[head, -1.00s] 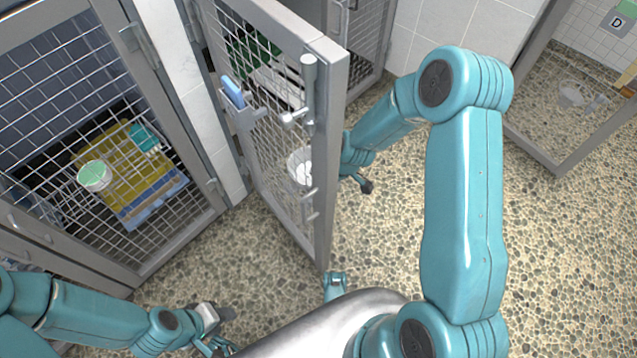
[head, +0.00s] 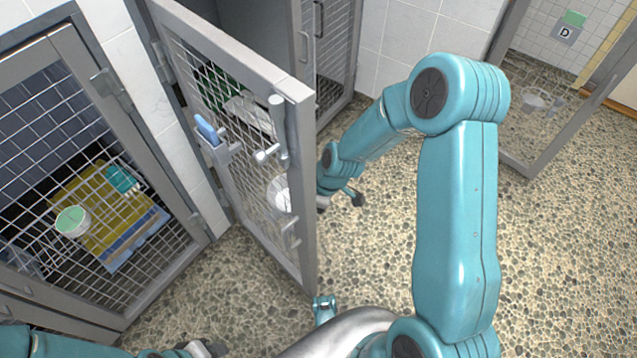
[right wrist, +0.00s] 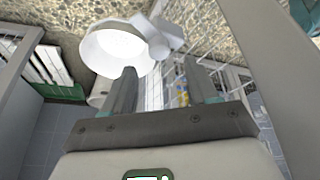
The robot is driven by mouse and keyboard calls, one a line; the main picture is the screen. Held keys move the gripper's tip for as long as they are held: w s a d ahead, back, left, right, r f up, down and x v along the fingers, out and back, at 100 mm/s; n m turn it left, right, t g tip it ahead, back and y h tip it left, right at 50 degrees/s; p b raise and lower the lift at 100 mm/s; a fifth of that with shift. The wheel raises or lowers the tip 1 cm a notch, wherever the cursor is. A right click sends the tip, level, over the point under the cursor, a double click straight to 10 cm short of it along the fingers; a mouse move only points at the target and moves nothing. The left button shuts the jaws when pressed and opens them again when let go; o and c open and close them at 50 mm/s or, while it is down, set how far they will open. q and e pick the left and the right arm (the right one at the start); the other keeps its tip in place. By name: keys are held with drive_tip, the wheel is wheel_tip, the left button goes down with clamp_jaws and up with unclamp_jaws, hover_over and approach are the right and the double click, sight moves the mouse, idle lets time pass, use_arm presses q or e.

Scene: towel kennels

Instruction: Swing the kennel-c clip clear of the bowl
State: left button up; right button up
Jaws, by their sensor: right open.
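A mesh kennel door (head: 305,200) stands swung open in the head view. A white bowl (head: 279,192) shows through its mesh, low on the far side; it is also large in the right wrist view (right wrist: 108,50). There a pale clip-like piece (right wrist: 155,36) overlaps the bowl's right rim; I cannot tell whether they touch. My right gripper (head: 340,200) is behind the door, right of the bowl. Its fingers (right wrist: 163,90) are apart and empty, with the bowl and pale piece beyond the tips. My left gripper (head: 205,349) is cut off at the bottom edge.
A blue tag (head: 207,129) and metal latch parts (head: 268,154) are on the door's near face. A closed kennel (head: 195,245) at left holds a yellow towel and a cup (head: 72,221). A door by a D sign (head: 565,33) is at right. Pebbled floor (head: 400,230) is clear.

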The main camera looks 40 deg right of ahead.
use_arm(q)
drive_tip(key=r, duration=0.1)
drive_tip(key=r+p, duration=0.2)
drive_tip(key=shift+s+d, duration=0.2)
drive_tip(key=shift+s, duration=0.05)
use_arm(e)
drive_tip(key=v, duration=1)
drive_tip(key=shift+r, duration=0.25)
use_arm(q)
drive_tip(key=shift+f, duration=0.1)
use_arm(e)
drive_tip(key=shift+s, duration=0.1)
